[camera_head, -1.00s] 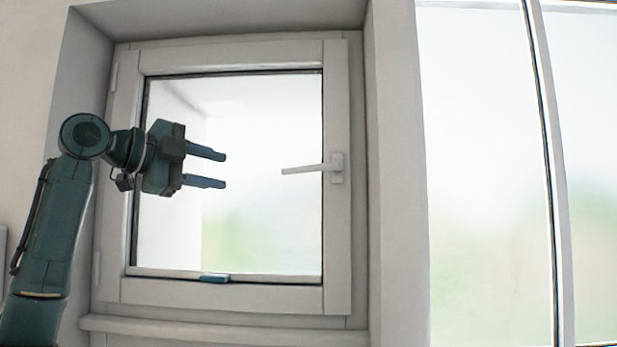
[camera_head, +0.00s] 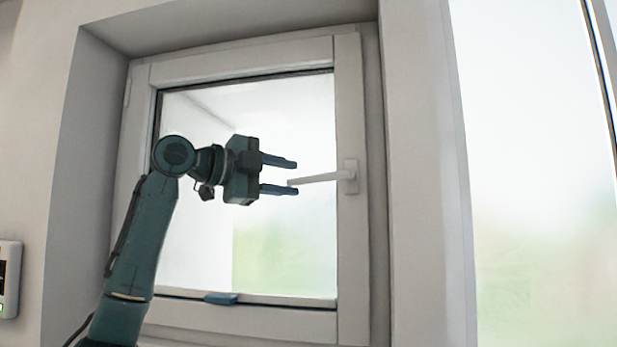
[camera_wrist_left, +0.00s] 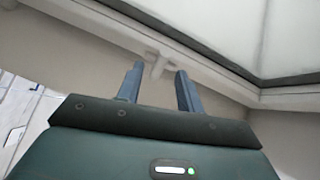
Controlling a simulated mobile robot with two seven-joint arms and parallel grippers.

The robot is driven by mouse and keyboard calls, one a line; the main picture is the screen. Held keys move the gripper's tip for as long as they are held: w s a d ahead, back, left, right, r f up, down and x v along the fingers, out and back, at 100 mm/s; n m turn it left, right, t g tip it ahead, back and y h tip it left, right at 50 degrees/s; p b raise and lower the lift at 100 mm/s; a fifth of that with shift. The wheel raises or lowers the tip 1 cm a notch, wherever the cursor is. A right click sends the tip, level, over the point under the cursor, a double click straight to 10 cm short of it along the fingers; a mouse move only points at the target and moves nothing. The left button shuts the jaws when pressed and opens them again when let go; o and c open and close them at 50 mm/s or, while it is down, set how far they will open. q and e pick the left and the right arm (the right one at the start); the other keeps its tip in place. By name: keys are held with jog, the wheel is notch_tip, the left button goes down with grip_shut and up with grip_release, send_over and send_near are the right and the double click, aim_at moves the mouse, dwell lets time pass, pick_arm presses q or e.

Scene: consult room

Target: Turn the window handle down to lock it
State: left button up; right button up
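The white window handle (camera_head: 325,178) sits on the right side of the window frame (camera_head: 347,120) and points left, close to horizontal. My left gripper (camera_head: 296,177) is open, its two blue fingers pointing right, one above the other. Its fingertips are at the free end of the handle in the head view; I cannot tell whether they touch. In the left wrist view the handle (camera_wrist_left: 158,66) shows beyond and between the open fingers (camera_wrist_left: 157,85). The window looks shut. My right gripper is not in view.
A blue piece (camera_head: 221,298) sits on the lower edge of the window frame. A deep wall recess surrounds the window. A white device with a screen (camera_head: 9,278) is on the wall at the far left. A large pane (camera_head: 525,150) is on the right.

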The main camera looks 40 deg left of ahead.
aim_at(301, 180)
pick_arm(q)
jog(key=p+x, duration=0.1)
jog(key=x, duration=0.4)
jog(key=shift+w, duration=0.15)
jog(key=shift+c, duration=0.6)
grip_shut()
